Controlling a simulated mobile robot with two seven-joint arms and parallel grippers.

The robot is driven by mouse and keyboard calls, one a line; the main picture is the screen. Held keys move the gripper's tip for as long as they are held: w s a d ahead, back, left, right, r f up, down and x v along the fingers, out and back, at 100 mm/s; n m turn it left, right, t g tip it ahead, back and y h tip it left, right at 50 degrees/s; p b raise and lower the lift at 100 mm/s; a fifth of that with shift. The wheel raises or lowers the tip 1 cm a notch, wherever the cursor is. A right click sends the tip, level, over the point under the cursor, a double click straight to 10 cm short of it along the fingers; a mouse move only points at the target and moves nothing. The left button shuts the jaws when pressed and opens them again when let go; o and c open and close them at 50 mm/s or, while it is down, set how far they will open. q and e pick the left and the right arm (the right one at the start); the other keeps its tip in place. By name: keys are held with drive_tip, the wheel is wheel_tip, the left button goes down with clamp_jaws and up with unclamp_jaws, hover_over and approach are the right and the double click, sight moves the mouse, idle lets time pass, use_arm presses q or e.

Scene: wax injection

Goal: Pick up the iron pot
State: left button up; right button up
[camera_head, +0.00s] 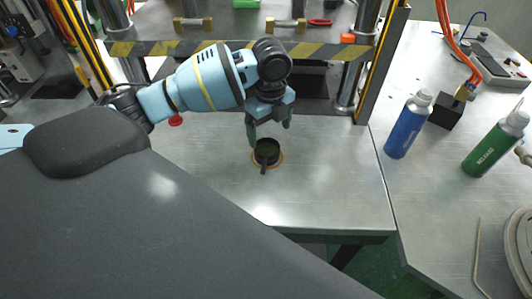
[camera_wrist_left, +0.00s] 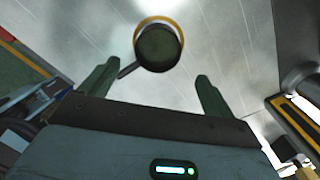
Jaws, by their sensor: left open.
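The iron pot (camera_head: 266,153) is a small dark pot with a handle that points toward the front of the table. It stands on a brass-coloured ring on the metal table (camera_head: 330,190). In the left wrist view the pot (camera_wrist_left: 159,47) is seen from above, with green inside and its handle pointing down-left. My left gripper (camera_head: 270,135) is over the pot, its fingers pointing down. In the wrist view the left gripper (camera_wrist_left: 154,82) is open, and the pot shows beyond its fingertips with nothing between the fingers. My right gripper is not in view.
A press frame with a striped bar (camera_head: 230,48) stands behind the pot. On the right-hand table are a blue bottle (camera_head: 408,126), a green bottle (camera_head: 496,143) and a black block with a brass fitting (camera_head: 447,110). The table right of the pot is clear.

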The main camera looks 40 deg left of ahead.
sight(268, 149)
use_arm(q)
wheel_tip(268, 149, down, 2)
drive_tip(key=shift+f, duration=0.1)
drive_tip(key=shift+s+f, duration=0.15)
drive_tip(key=shift+f, duration=1.1)
drive_tip(key=shift+s+f, duration=0.1)
drive_tip(key=shift+f, duration=1.15)
drive_tip(key=c, duration=1.2)
